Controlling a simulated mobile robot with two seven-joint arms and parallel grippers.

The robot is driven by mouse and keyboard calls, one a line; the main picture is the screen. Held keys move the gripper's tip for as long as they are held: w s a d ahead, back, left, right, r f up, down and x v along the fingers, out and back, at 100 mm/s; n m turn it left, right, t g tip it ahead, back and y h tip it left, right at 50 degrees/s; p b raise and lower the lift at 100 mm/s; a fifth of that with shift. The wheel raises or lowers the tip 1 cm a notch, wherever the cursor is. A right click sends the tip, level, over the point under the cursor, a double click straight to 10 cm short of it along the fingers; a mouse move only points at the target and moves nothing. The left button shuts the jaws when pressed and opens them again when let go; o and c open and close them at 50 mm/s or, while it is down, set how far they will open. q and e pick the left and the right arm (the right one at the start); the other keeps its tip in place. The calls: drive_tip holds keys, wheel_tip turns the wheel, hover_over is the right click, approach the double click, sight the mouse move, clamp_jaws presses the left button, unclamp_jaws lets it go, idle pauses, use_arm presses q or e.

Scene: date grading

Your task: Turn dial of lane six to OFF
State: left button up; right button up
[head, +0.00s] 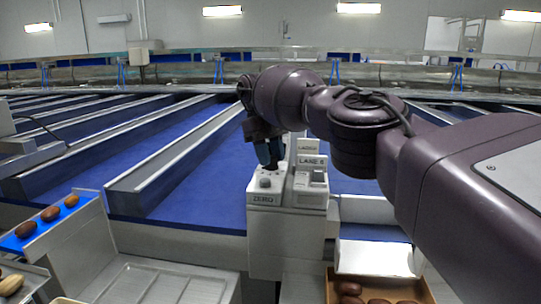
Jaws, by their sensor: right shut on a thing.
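The control box (287,235) of lane six stands at the front of the blue lanes, with a "LANE 6" label (311,161) and a "ZERO" label (264,199). A small grey knob (265,182) sits on its top above the "ZERO" label. My right gripper (271,163) reaches down from the right at the box's back left. Its dark fingers are shut on the dial there, which they mostly hide; the dial's setting cannot be read. My left gripper is not in view.
A dark switch (318,176) sits at the box's right. An open box of brown dates (380,296) is at the lower right. A blue strip with several dates (40,228) is at the left. Metal lane dividers (175,158) run back across the blue belts.

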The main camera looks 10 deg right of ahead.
idle(0.4)
drive_tip(key=o, duration=0.9)
